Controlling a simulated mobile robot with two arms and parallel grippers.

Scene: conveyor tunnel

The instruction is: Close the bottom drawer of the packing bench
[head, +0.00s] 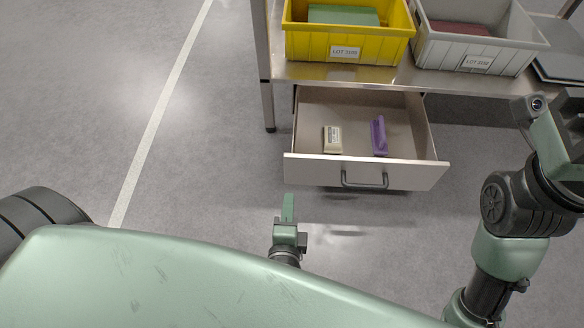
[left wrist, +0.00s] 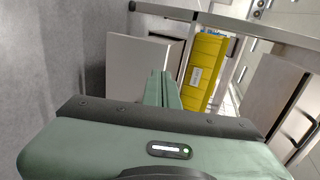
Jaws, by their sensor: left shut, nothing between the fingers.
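The packing bench (head: 385,76) stands at the upper right of the head view. Its bottom drawer (head: 430,143) is pulled well out, with a pale front (head: 300,168) and a dark bar handle (head: 364,184). Inside lie a small cream labelled item (head: 332,139) and a purple item (head: 379,136). My left gripper (head: 288,196) is shut and empty, on the near side of the drawer front, close to its left end. Its closed green fingers also show in the left wrist view (left wrist: 161,88). Contact with the drawer is not visible. My right arm stands at the right; its fingers are not visible.
A yellow bin (head: 348,46) and a grey bin (head: 478,59) sit on the bench. A bench leg (head: 268,106) stands left of the drawer. The floor (head: 215,130) to the left is clear, with a white line (head: 160,110).

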